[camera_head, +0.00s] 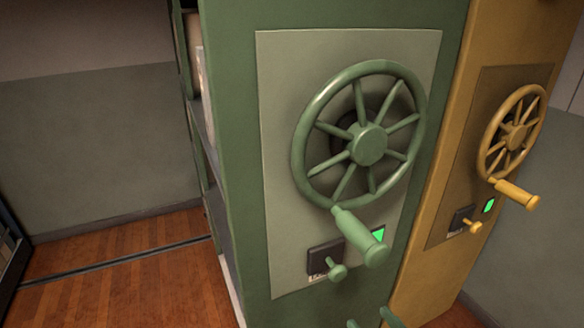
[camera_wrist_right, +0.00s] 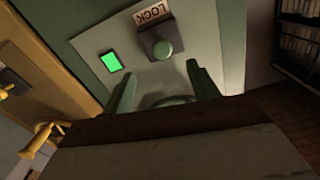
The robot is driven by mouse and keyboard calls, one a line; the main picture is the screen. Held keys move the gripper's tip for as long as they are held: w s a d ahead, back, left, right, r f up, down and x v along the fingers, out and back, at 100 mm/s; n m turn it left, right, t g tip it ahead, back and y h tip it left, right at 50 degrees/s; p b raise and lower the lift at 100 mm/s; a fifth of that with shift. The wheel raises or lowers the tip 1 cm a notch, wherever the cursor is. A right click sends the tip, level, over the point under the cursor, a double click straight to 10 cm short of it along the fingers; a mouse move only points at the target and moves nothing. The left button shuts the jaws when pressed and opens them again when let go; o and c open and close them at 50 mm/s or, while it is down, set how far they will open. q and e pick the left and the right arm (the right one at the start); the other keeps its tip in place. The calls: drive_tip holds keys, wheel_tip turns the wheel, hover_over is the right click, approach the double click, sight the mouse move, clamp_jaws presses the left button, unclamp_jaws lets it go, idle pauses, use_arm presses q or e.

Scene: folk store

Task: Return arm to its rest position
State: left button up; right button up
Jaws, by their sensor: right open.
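My right gripper (camera_head: 371,319) shows only as two green fingertips at the bottom edge of the head view. In the right wrist view its two fingers (camera_wrist_right: 161,72) are spread apart with nothing visible held between them. They are below the lock knob (camera_head: 337,271) of the green cabinet, apart from it in the head view. The knob also shows in the wrist view (camera_wrist_right: 162,48), under a "LOCK" label. My left gripper is not in view.
The green cabinet (camera_head: 232,130) has a spoked handwheel (camera_head: 367,145) with a protruding crank handle (camera_head: 359,236) and a lit green indicator (camera_head: 378,234). A yellow cabinet (camera_head: 452,130) with a similar wheel (camera_head: 514,136) stands to the right. Open wooden floor (camera_head: 120,285) lies left.

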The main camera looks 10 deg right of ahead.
drive_tip(key=s+d+f+g+h, duration=0.2)
drive_tip(key=f+g, duration=0.2)
drive_tip(key=f, duration=0.5)
drive_tip(key=s+d+f+g+h, duration=0.1)
drive_tip(key=d+f+g, duration=0.15)
drive_tip(key=f, duration=0.65)
drive_tip(key=s+d+f+n+g+h, duration=0.15)
drive_tip(key=s+d+f+g, duration=0.25)
drive_tip(key=s+f+g, duration=0.7)
use_arm(q)
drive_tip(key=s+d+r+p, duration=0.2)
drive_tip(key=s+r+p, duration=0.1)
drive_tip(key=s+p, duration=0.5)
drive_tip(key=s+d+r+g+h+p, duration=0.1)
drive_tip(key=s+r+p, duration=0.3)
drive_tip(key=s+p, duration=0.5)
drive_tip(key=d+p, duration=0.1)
drive_tip(key=p, duration=0.5)
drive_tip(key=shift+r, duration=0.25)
use_arm(e)
drive_tip(key=s+a+r, duration=0.1)
drive_tip(key=s+r, duration=0.1)
drive_tip(key=s, duration=0.6)
drive_tip(key=s+a+r+t, duration=0.1)
drive_tip(key=s+a+r, duration=0.1)
drive_tip(key=s, duration=0.7)
drive_tip(key=shift+s+a+r, duration=0.15)
drive_tip(key=shift+a+r, duration=0.1)
drive_tip(key=shift+r, duration=0.35)
